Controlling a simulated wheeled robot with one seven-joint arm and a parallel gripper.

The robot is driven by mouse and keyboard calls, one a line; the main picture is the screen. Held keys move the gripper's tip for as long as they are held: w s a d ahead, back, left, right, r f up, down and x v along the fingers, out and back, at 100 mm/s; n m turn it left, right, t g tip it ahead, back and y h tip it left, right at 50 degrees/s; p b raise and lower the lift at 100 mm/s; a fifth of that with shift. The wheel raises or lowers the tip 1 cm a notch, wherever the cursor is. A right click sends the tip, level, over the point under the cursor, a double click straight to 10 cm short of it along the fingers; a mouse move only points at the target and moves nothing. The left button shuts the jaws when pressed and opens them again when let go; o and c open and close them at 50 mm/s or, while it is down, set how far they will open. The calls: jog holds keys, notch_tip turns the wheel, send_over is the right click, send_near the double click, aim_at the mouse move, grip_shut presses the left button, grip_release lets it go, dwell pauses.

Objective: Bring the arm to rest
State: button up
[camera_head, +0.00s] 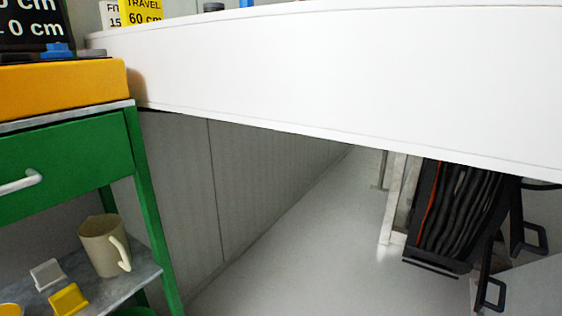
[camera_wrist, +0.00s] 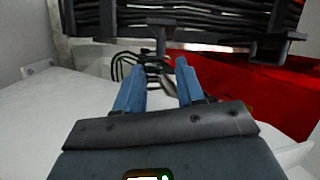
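My gripper (camera_wrist: 158,78) shows only in the wrist view. Its two blue fingers stand apart with a clear gap between them, and nothing is held. Beyond the fingertips are dark looped cables or hooks, and I cannot tell how far away they are. In the head view neither my gripper nor its fingers can be seen.
In the wrist view, a dark rack of black cables (camera_wrist: 205,18) spans the top and a red surface (camera_wrist: 235,85) lies right. In the head view, a broad white slab (camera_head: 340,75) crosses the top, a green cart (camera_head: 60,165) stands left, and floor (camera_head: 300,240) is clear.

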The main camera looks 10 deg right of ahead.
jog(key=s+a+r+n+g+y, duration=0.2)
jog(key=s+a+r+n+y, duration=0.25)
jog(key=s+a+n, duration=0.8)
jog(key=s+a+r+n+g+y, duration=0.1)
jog(key=s+a+r+n+y, duration=0.35)
jog(key=s+a+n, duration=0.75)
notch_tip(320, 180, up, 32)
jog(key=w+a+m+p, duration=0.2)
jog(key=a+m+p, duration=0.1)
jog(key=p, duration=2.9)
jog(key=shift+m+p, duration=0.4)
jog(key=shift+m, duration=0.35)
